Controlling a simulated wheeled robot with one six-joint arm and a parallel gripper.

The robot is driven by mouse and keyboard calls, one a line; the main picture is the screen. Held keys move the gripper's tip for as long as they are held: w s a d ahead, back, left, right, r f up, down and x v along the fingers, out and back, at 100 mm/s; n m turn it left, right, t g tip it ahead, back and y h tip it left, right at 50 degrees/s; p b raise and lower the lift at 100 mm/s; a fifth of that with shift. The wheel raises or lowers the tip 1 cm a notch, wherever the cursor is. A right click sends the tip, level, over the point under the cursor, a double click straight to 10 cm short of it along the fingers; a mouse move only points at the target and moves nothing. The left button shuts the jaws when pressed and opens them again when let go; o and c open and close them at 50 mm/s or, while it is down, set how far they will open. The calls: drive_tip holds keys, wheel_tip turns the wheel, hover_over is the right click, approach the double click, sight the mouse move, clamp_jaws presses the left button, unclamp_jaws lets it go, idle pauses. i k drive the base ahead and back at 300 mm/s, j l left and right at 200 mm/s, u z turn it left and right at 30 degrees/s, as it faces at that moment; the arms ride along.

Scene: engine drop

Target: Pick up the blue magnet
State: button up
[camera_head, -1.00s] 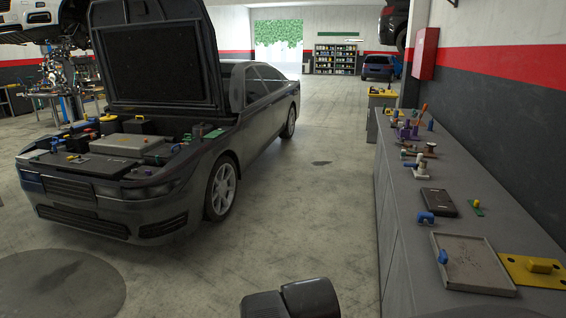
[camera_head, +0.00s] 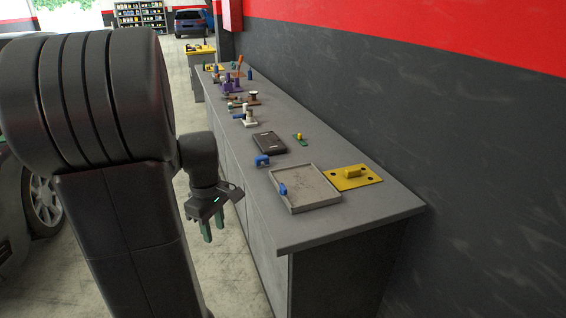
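A blue arched piece (camera_head: 262,160), shaped like a horseshoe magnet, sits on the grey workbench near its left edge. A second small blue piece (camera_head: 283,188) sits at the left rim of the grey tray; it is too small to tell which of the two is the magnet. My gripper (camera_head: 212,228) hangs left of the bench, over the floor, with its green fingers pointing down. The fingers show apart with nothing between them. It is clear of both blue pieces.
The workbench (camera_head: 290,238) runs along the wall. The shallow tray (camera_head: 318,206) is near its close end, with a yellow plate (camera_head: 368,181) to the right. A black flat case (camera_head: 269,142) lies behind the arched piece. Several small parts crowd the far end.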

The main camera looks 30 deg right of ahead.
sight(257, 160)
drive_tip(key=i+z, duration=0.45)
drive_tip(key=i+j+z, duration=0.1)
drive_tip(key=i+z, duration=0.15)
drive_tip(key=z, duration=0.25)
drive_tip(key=i+j+z, duration=0.25)
drive_tip(key=z, duration=0.2)
drive_tip(key=i+j, duration=0.5)
drive_tip(key=i+j+z, duration=0.1)
drive_tip(key=i+j, duration=0.45)
drive_tip(key=j, duration=0.1)
